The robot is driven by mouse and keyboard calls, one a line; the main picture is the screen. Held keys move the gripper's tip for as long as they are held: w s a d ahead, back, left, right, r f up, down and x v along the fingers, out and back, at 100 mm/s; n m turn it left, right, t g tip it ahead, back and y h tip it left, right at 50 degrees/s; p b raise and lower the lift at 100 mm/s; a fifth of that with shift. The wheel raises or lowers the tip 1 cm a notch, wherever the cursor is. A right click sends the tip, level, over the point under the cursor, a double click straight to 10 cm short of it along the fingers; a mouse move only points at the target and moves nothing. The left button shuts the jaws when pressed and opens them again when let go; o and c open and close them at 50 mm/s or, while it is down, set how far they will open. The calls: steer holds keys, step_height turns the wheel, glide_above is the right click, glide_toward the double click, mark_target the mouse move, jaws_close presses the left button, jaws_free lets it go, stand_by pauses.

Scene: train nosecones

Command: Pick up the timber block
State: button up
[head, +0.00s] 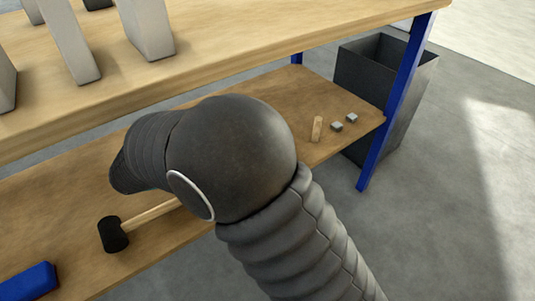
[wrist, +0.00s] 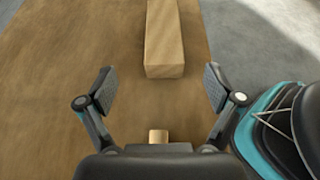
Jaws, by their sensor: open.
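In the head view my dark arm hides the gripper. A small wooden end (wrist: 158,136) shows close to the gripper's palm; I cannot tell what it belongs to.
Two small grey blocks (head: 344,122) lie right of the timber block. A black-headed mallet (head: 113,235) and a blue object (head: 29,282) lie on the shelf at left. A blue bench leg (head: 397,101) and a dark bin (head: 376,67) stand at right. The bench top (head: 240,50) overhangs the shelf.

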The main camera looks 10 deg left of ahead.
steer(key=x, duration=0.9)
steer(key=shift+d+r+b, duration=0.1)
steer(key=shift+r+b, duration=0.05)
steer(key=shift+b, duration=0.25)
steer(key=shift+b+x, duration=0.4)
steer(key=shift+x, duration=2.1)
steer(key=shift+s+d, duration=0.15)
steer(key=shift+s, duration=0.05)
steer(key=c, duration=1.4)
